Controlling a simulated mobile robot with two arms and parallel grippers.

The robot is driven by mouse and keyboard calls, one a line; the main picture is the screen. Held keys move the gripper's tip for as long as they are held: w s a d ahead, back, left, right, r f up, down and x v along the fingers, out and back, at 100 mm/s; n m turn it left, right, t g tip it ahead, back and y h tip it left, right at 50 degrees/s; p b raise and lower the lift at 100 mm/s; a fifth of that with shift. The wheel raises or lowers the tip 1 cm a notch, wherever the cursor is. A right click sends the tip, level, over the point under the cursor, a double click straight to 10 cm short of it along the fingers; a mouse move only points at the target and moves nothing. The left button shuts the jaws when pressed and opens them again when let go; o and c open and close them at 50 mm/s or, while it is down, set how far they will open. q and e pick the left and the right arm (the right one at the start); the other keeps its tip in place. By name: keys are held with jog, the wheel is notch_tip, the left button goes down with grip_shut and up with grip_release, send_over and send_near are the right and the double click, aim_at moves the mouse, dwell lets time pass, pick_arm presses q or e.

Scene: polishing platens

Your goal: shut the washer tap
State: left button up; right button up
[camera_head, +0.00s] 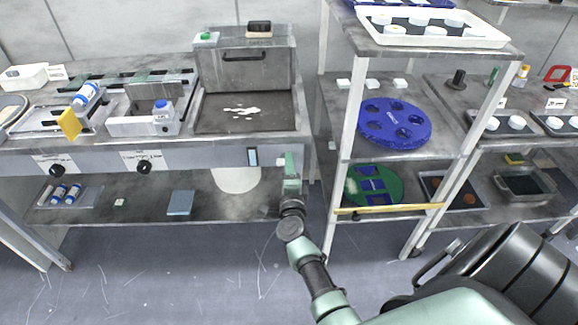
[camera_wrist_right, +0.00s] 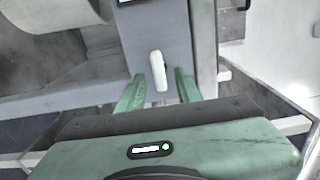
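The washer tap is a small white lever (camera_wrist_right: 158,72) on a grey panel, upright with a slight tilt in the right wrist view. In the head view, a small white piece of the tap (camera_head: 281,162) shows beside my right gripper (camera_head: 291,163) at the front of the washer. My right gripper, also in the right wrist view (camera_wrist_right: 160,78), has its green fingers apart, one on each side of the lever. I see gaps between the lever and both fingers. My left gripper is not in view.
A small display (camera_head: 252,157) is on the front panel left of the tap. A shelf post (camera_head: 346,145) stands close on the right, beside a blue platen (camera_head: 394,144). The floor in front is clear.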

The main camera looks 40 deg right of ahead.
jog(key=p+v, duration=0.1)
jog(key=v, duration=0.6)
jog(key=shift+s, duration=0.35)
jog(key=shift+a, duration=0.15)
